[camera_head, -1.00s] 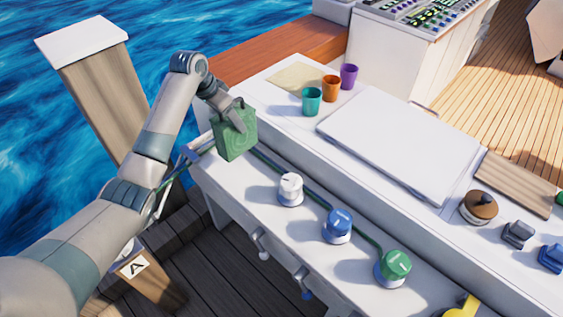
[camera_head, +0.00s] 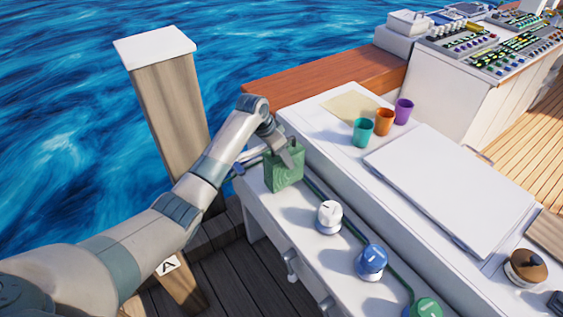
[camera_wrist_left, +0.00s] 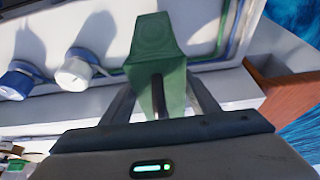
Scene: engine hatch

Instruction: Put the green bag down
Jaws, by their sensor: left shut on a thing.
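The green bag (camera_head: 285,171) is a small boxy bag over the far left end of the lower white ledge (camera_head: 262,213). My left gripper (camera_head: 288,148) is shut on its top from above. In the left wrist view the bag (camera_wrist_left: 155,48) hangs upright beyond my left gripper (camera_wrist_left: 160,95), with a dark handle strip between the fingers. I cannot tell whether its base touches the ledge. My right gripper is not in view.
A white-topped knob (camera_head: 329,216), a blue knob (camera_head: 371,260) and a green knob (camera_head: 425,308) line the ledge. Teal (camera_head: 362,132), orange (camera_head: 384,121) and purple (camera_head: 404,110) cups stand on the upper counter. Water (camera_head: 60,100) lies beyond the left edge.

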